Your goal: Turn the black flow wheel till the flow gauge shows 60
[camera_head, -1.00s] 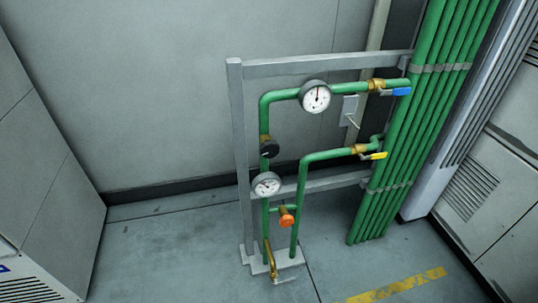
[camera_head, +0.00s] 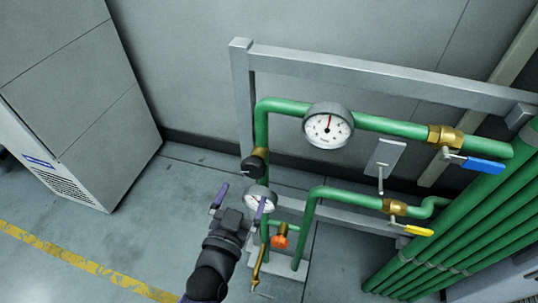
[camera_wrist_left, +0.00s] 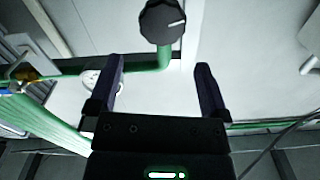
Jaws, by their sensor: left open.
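The black wheel (camera_head: 252,167) sits on a brass fitting on the left green pipe. In the left wrist view the black wheel (camera_wrist_left: 163,22) is ridged, with a white mark pointing right. My left gripper (camera_head: 241,197) is open and empty, in front of and below the wheel in the head view; no contact shows. In the wrist view the wheel lies beyond the gap between the fingers (camera_wrist_left: 160,70). An upper round gauge (camera_head: 328,128) has a red needle pointing nearly straight up. A lower gauge (camera_head: 257,196) is partly hidden by a finger. The dial numbers are too small to read.
An orange knob (camera_head: 280,241) sits low on the pipes, right of my gripper. A blue lever (camera_head: 482,165) and a yellow lever (camera_head: 417,230) are at the right. A grey frame (camera_head: 370,70) carries the pipes. The floor at left is clear up to a grey cabinet (camera_head: 85,120).

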